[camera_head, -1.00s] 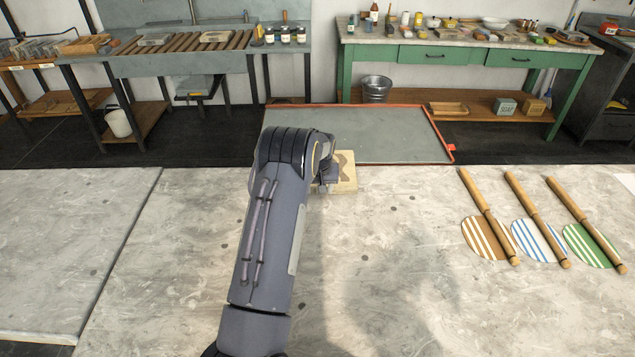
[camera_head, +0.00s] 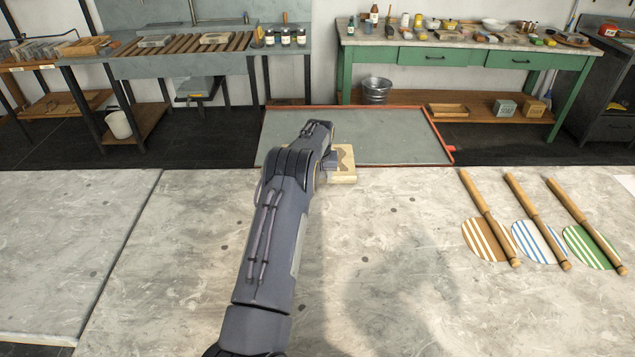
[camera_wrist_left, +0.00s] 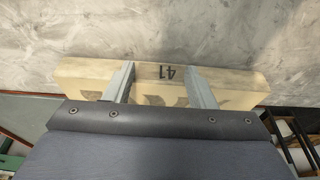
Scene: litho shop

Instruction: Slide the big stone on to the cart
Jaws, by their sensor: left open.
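The big stone (camera_head: 343,165) is a cream slab with dark patches at the far edge of the grey table, partly hidden by my left arm. In the left wrist view the stone (camera_wrist_left: 75,74) shows the number 41. A flat grey bed with an orange-red rim (camera_head: 440,135), which looks like the cart, lies just beyond that edge. My left gripper (camera_wrist_left: 160,68) is open, its two fingers spread across the numbered part of the stone; whether they touch it is unclear. In the head view its fingers are hidden. My right gripper is not in view.
Several wooden-handled rods (camera_head: 537,220) lie on striped discs at the table's right. The table (camera_head: 200,220) is clear around my arm. A seam separates another grey surface (camera_head: 60,240) at left. A green bench (camera_head: 470,55) stands beyond.

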